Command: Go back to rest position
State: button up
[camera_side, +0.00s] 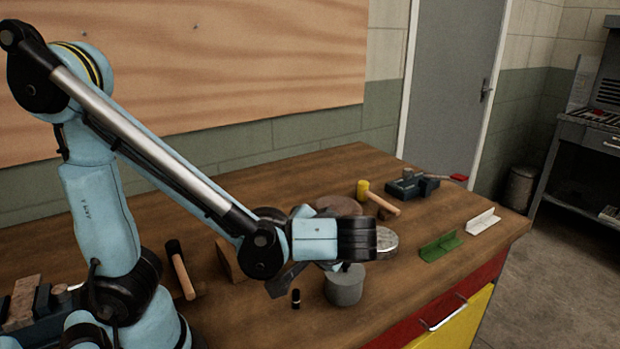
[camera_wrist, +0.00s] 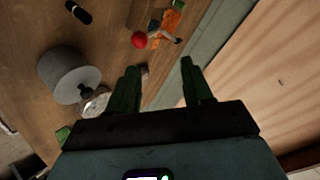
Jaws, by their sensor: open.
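My gripper (camera_wrist: 160,68) shows in the wrist view as two dark green fingers standing apart, with nothing held between them. The fingers are over the tabletop and toward the wall. In the side view my arm reaches out from the left over the wooden workbench (camera_side: 230,315), bent low at the wrist. The gripper end there is partly hidden behind the wrist, so its fingers are hard to make out.
Below the wrist, a grey cylinder (camera_side: 344,288) and small black object (camera_side: 296,298) stand close. A hammer (camera_side: 181,270), yellow mallet (camera_side: 377,196), round metal tin (camera_side: 387,242), green angle piece (camera_side: 440,247), pale angle piece (camera_side: 482,221) and vise-like tool (camera_side: 411,187) lie around.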

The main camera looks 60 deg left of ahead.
jog(key=shift+a, duration=0.1)
jog(key=w+m+t+h, duration=0.1)
jog(key=m+t+h, duration=0.1)
jog(key=h, duration=0.1)
jog(key=w+d+m+t+h, duration=0.1)
jog(key=m+t+h, duration=0.1)
jog(key=h, duration=0.2)
jog(key=w+m+t+h, duration=0.1)
jog(key=m+t+h, duration=0.1)
jog(key=h, duration=0.2)
jog(key=shift+w+d+f, duration=0.1)
jog(key=shift+d+f, duration=0.1)
